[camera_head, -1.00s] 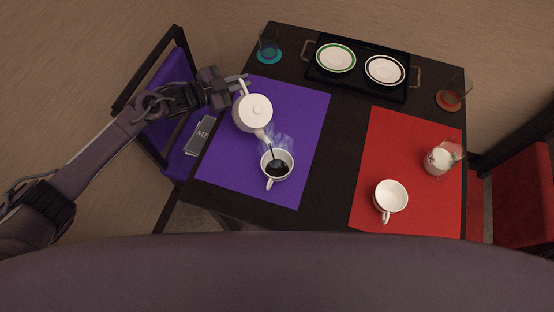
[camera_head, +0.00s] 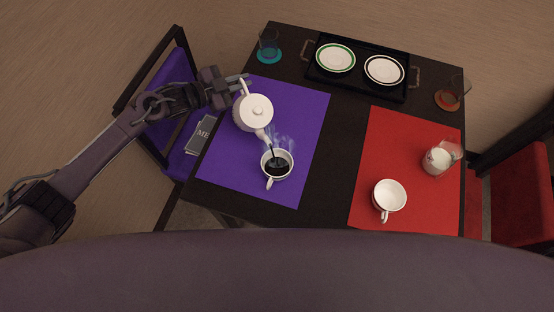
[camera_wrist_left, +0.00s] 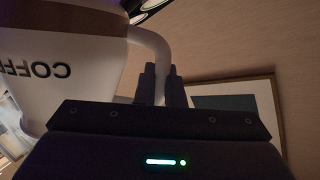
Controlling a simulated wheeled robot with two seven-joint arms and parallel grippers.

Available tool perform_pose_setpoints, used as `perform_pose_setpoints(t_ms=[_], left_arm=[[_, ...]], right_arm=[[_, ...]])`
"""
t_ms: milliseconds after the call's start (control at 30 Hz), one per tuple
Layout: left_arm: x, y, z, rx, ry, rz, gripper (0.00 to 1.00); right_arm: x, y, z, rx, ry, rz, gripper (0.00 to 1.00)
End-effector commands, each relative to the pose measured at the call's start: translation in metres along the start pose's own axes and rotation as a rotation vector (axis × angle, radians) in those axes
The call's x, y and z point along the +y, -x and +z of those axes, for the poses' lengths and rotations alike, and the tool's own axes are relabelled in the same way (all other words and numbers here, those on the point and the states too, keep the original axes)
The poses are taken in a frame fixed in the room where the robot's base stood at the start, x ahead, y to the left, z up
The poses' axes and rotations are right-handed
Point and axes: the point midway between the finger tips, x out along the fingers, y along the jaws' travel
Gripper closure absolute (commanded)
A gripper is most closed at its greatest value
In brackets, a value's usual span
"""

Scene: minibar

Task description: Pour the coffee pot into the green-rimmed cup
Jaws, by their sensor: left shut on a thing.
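The white coffee pot (camera_head: 250,113) is tilted above the purple mat, its spout toward a white cup (camera_head: 270,181). A dark stream runs from the spout into this cup, which holds dark coffee and gives off steam. My left gripper (camera_head: 241,84) is shut on the pot's handle. In the left wrist view, the handle (camera_wrist_left: 152,45) runs between the fingers (camera_wrist_left: 160,82), beside the pot body (camera_wrist_left: 60,62) with mirrored lettering. A second white cup (camera_head: 389,195) on the red mat looks empty. I cannot make out a green rim on either cup. My right gripper is out of view.
A black tray (camera_head: 333,81) holds a green-rimmed saucer (camera_head: 336,58) and a dark-rimmed saucer (camera_head: 384,70). Glasses stand on a teal coaster (camera_head: 269,57) and an orange coaster (camera_head: 446,101). A milk jug (camera_head: 437,160) stands on the red mat (camera_head: 366,160). The purple mat (camera_head: 302,120) lies left.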

Motion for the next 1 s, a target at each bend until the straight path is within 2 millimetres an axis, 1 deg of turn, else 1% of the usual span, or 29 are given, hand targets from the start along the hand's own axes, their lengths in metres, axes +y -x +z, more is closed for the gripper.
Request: perform_pose_setpoints(t_ms=[33, 500, 533, 567, 600, 700, 800, 833, 933, 1000], left_arm=[[-0.003, 0.0, -0.004, 0.006, -0.003, -0.004, 1.0], [-0.002, 0.001, -0.007, 0.006, -0.015, -0.008, 1.0], [-0.002, 0.0, -0.004, 0.005, -0.011, -0.007, 1.0], [0.0, -0.002, 0.003, 0.005, 0.0, -0.004, 1.0], [0.002, -0.006, 0.015, 0.005, 0.024, 0.001, 1.0], [0.002, -0.012, 0.034, 0.006, 0.08, 0.018, 1.0], [-0.005, -0.016, 0.048, 0.008, 0.167, 0.044, 1.0], [-0.007, -0.016, 0.049, 0.008, 0.183, 0.049, 1.0], [-0.009, -0.015, 0.044, 0.008, 0.196, 0.057, 1.0], [-0.009, -0.015, 0.045, 0.007, 0.199, 0.057, 1.0]], right_arm=[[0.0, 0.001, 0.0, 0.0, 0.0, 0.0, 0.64], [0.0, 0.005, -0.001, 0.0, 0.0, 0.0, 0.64], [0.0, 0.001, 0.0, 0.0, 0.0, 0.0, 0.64], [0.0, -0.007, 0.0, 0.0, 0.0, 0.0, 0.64], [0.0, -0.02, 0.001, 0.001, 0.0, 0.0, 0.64], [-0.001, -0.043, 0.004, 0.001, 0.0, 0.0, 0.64], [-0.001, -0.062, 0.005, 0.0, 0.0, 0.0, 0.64], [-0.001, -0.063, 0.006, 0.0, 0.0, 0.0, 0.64], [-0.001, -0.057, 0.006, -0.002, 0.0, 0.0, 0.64], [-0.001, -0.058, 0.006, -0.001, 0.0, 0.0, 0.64]])
